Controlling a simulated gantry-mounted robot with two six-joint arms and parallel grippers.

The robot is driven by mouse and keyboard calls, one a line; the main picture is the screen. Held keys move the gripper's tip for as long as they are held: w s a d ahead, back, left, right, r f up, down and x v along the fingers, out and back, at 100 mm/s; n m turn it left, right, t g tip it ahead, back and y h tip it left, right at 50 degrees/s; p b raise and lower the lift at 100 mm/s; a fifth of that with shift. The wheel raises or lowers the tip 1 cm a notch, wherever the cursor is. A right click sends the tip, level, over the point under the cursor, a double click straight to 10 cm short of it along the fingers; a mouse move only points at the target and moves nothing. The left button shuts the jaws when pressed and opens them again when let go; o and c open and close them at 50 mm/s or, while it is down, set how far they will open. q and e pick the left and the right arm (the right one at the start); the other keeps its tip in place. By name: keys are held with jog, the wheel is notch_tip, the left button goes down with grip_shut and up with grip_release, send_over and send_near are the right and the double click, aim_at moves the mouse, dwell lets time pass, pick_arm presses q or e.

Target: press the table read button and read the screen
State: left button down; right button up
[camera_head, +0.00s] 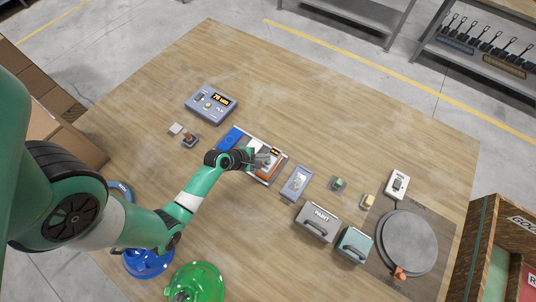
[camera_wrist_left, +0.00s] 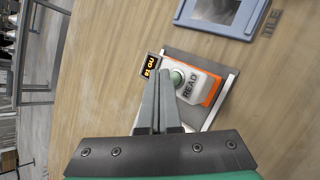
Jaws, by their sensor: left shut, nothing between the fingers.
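The read unit (camera_wrist_left: 205,90), an orange and white block marked READ, sits on a grey base in the left wrist view. In the head view the left gripper (camera_head: 265,159) covers part of the orange and white unit (camera_head: 271,167). My right gripper is not in view.
A blue-grey instrument (camera_head: 211,104) with a lit amber display stands at the table's back left. A framed tile (camera_head: 296,183), a grey PAINT case (camera_head: 317,222), a teal case (camera_head: 353,245) and a round grey plate (camera_head: 403,242) lie to the right. The table's back right is clear.

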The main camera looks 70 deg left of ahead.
aim_at(265, 163)
pick_arm(q)
jog(key=shift+f, duration=0.15)
jog(key=shift+f, duration=0.25)
jog(key=shift+f+b, duration=0.35)
jog(key=shift+f, duration=0.05)
dwell(0.5)
jog(key=shift+r, duration=0.1)
jog(key=shift+r+p, duration=0.7)
jog(key=shift+p, duration=0.3)
notch_tip(265, 163, up, 5)
jog(key=p, duration=0.5)
jog(key=shift+d, duration=0.1)
dwell(0.7)
